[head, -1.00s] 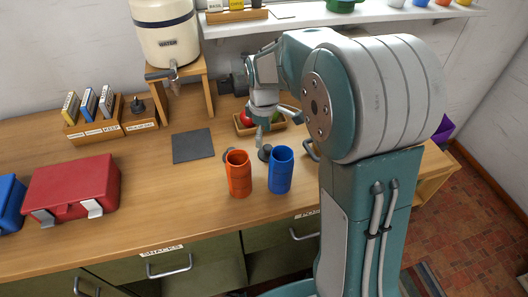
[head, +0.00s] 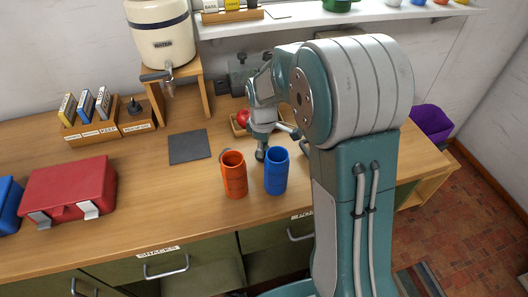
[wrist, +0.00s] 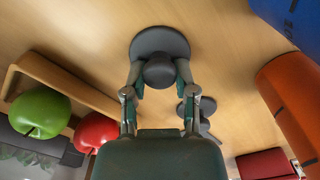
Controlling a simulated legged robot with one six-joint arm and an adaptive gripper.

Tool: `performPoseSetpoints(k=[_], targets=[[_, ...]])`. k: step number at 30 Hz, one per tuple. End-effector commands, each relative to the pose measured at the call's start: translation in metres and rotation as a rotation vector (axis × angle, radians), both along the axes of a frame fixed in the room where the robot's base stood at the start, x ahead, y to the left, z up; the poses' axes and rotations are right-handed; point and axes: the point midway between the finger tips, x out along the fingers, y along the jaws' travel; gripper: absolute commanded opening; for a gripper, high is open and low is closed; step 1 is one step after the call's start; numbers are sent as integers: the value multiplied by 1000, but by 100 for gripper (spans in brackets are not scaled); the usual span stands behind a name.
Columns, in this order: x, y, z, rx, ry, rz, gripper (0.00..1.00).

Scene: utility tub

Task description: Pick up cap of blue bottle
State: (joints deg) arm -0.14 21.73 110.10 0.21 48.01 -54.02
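The blue bottle (head: 276,172) stands upright and uncapped on the wooden counter, and part of it shows in the wrist view (wrist: 296,18). A dark grey round cap (wrist: 160,42) with a knob lies just behind it, knob towards the wrist camera. My gripper (wrist: 160,72) is down at this cap, one finger on each side of the knob, with hardly any gap showing. I cannot tell whether the fingers press on it. In the head view my gripper (head: 261,154) hides most of the cap. A second grey cap (wrist: 196,108) lies beside it, towards the orange bottle (head: 234,175).
A wooden tray (wrist: 60,79) with a red apple (wrist: 95,131) and a green apple (wrist: 39,115) lies close behind my gripper. A dark mat (head: 190,147) and a red box (head: 70,187) lie further left.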

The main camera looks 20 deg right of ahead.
Motion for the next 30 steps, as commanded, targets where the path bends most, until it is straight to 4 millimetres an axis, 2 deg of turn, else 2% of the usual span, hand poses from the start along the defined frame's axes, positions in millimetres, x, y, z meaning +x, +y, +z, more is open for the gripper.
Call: performPoseSetpoints(k=[9,14,19,30], targets=[[0,1,-1,-1,3,1,12],[0,1,9,-1,2,1,12],[-1,0,34,-3,-2,0,12],[-27,-43,92,-3,-1,-4,12]])
